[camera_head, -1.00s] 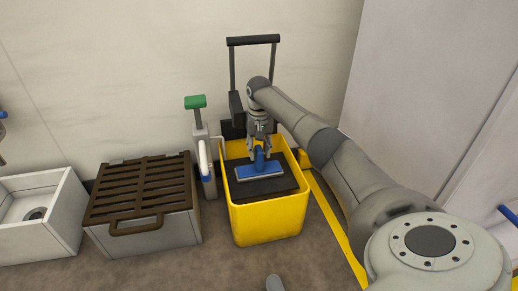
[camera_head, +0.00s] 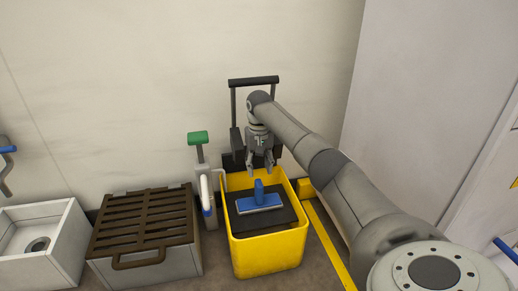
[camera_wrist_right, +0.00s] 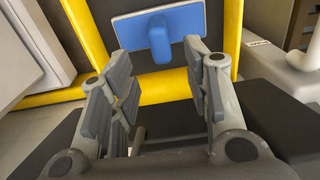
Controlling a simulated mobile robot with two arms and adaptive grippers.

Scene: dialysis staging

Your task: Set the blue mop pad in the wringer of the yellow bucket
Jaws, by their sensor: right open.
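The blue mop pad (camera_head: 273,205) has an upright blue handle and a pale edge. It lies flat on the dark wringer (camera_head: 265,222) inside the yellow bucket (camera_head: 268,258). My right gripper (camera_head: 261,171) is open and empty above the handle, apart from it. In the right wrist view the pad (camera_wrist_right: 190,22) and its handle show beyond the open fingers (camera_wrist_right: 158,58), with the bucket's yellow rim (camera_wrist_right: 100,55) around. My left gripper is not in view.
A brown slatted grate (camera_head: 140,225) on a grey box stands left of the bucket, with a white basin (camera_head: 75,245) further left. A green-topped post (camera_head: 198,138) stands close to the bucket's left side. A black frame (camera_head: 254,81) rises behind it.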

